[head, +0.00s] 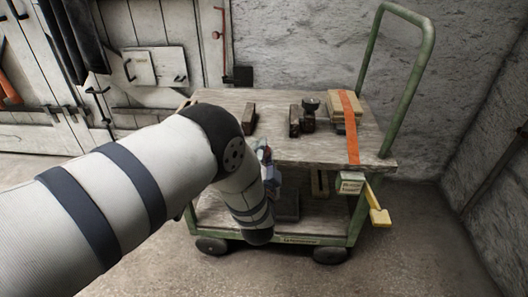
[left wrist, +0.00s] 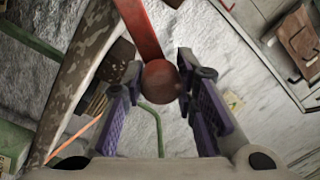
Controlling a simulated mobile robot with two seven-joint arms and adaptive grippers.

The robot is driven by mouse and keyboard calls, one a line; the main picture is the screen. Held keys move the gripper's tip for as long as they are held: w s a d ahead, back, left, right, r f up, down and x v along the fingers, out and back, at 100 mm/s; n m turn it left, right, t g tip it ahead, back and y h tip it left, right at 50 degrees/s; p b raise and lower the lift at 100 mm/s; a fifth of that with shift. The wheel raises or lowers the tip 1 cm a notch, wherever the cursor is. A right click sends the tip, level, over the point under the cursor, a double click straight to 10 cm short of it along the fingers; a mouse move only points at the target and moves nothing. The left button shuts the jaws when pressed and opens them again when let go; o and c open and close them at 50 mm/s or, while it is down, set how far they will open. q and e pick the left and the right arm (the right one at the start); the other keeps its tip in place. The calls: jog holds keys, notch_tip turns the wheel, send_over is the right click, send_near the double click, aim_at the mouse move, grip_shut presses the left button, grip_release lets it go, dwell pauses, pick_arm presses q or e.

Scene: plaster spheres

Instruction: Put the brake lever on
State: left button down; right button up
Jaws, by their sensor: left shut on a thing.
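A red lever with a round knob (left wrist: 160,80) shows in the left wrist view, its bar (left wrist: 140,30) running up to the top edge. The knob sits between the two purple-padded fingers of my left gripper (left wrist: 160,85), which is shut on it. In the head view my left gripper (head: 268,165) is beside the front edge of the cart, mostly behind my own forearm. The lever is largely hidden there. My right gripper is not in view.
The green-framed cart has a wooden top (head: 270,105) with dark blocks (head: 250,119), a dark knobbed object (head: 310,112) and an orange strap (head: 349,125) over boards. A yellow bar (head: 377,207) sticks out low at its right front. Floor in front is clear.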

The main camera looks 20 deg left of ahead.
pick_arm(q)
jog(key=c, duration=1.2)
grip_release()
jog(key=shift+d+f, duration=0.1)
jog(key=shift+d, duration=0.05)
jog(key=shift+c, duration=0.2)
jog(key=v, duration=1.2)
jog(key=s+a+f+n+g+h+p, duration=0.2)
jog(key=s+f+g+p, duration=0.3)
jog(key=s, duration=0.6)
jog(key=s+a+f+n+g+h+p, duration=0.1)
jog(key=s+a+f+g+h+p, duration=0.15)
jog(key=s+f+g, duration=0.6)
jog(key=s+r+n+g+h+p, duration=0.1)
jog(key=s+r+n+g, duration=0.1)
jog(key=s, duration=1.1)
jog(key=s+r+n+g+h+p, duration=0.1)
jog(key=s+r+g, duration=0.3)
jog(key=s, duration=0.9)
notch_tip(320, 180, up, 3)
jog(key=shift+s+d+r+n+p, duration=0.1)
jog(key=shift+s+d+n+p, duration=0.1)
jog(key=shift+d+n+p, duration=0.25)
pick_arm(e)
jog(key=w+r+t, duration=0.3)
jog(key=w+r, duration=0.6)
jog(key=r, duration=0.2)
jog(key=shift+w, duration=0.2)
